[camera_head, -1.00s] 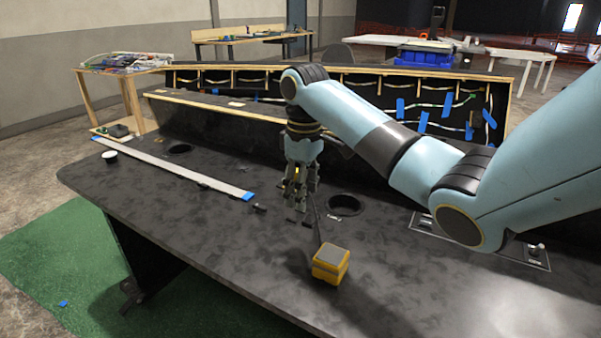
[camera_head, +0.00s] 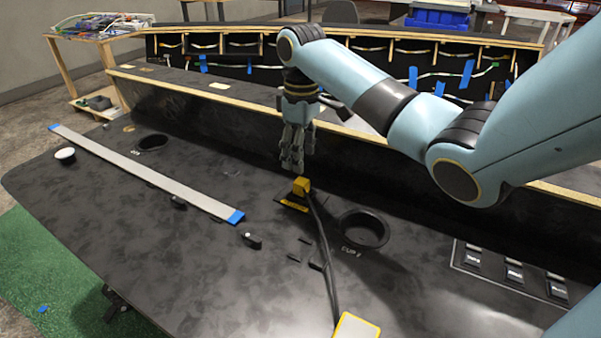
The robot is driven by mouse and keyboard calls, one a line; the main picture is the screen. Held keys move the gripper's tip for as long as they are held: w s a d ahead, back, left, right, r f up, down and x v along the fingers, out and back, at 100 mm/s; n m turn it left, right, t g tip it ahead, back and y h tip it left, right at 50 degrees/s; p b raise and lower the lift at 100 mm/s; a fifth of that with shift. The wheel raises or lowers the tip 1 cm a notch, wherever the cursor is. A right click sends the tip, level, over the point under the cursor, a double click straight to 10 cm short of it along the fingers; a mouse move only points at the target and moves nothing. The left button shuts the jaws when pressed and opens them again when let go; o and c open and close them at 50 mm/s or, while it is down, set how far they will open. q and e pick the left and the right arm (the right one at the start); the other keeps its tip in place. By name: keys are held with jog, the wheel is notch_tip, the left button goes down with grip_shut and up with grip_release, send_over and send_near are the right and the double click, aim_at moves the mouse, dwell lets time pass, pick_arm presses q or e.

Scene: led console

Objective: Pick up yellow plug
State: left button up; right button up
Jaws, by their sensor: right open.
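The yellow plug (camera_head: 301,186) sits at a small dark patch with a yellow marking on the black console top. A black cable runs from it toward the front to a yellow-edged box (camera_head: 357,327), which is cut off by the bottom of the picture. My right gripper (camera_head: 291,165) points down just above and slightly left of the plug in the picture. Its fingers are open and hold nothing. A small gap shows between the fingertips and the plug; the exact depth is hard to tell. My left gripper is not in view.
A round cup hole (camera_head: 364,231) lies right of the plug. A long light strip (camera_head: 150,172) with blue ends lies at the left. A small black clip (camera_head: 251,240) and a switch panel (camera_head: 512,273) are also on the console. A raised back ledge (camera_head: 215,97) stands behind.

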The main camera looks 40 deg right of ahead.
aim_at(302, 181)
notch_tip(302, 181, down, 3)
jog(key=shift+s+r, duration=0.1)
jog(key=shift+f, duration=0.4)
jog(key=f, duration=0.2)
jog(key=f+b, duration=0.1)
jog(key=f, duration=0.1)
jog(key=shift+w+d+f, duration=0.15)
jog(key=shift+w+f, duration=0.05)
jog(key=shift+f, duration=0.4)
jog(key=shift+c, duration=1.2)
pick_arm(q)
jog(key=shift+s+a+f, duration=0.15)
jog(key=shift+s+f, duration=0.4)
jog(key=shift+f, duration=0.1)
pick_arm(e)
grip_shut()
